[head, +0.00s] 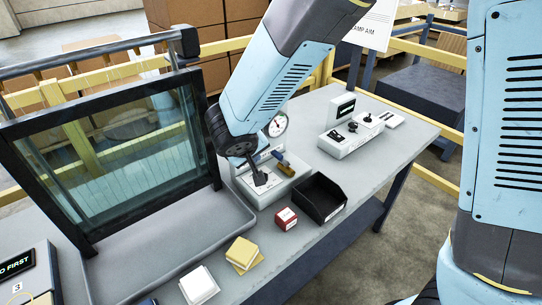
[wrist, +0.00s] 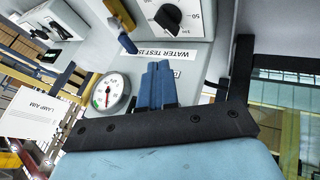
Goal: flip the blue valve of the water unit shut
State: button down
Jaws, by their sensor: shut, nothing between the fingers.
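The water unit (head: 262,190) is a pale grey box on the bench, partly hidden behind my arm in the head view. Its valve (head: 287,163) has a brass-coloured part and a small blue part. In the wrist view the brass part is at the top, with the blue part (wrist: 128,43) at its lower end. My gripper (wrist: 158,70) is shut and empty, its blue fingers side by side. In the wrist view they appear below and right of the blue part, with a visible gap.
A round gauge (head: 277,125) stands at the unit's back, and a black knob (wrist: 168,17) is on its face. A black bin (head: 320,198) and a red box (head: 286,219) are close in front. A framed glass panel (head: 115,145) stands at left. The bench's right corner is clear.

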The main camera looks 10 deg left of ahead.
aim_at(280, 158)
jog(key=x, duration=0.7)
jog(key=shift+w+d, duration=0.8)
jog(key=shift+w, duration=0.05)
jog(key=shift+w+d, duration=0.5)
jog(key=shift+w, duration=0.15)
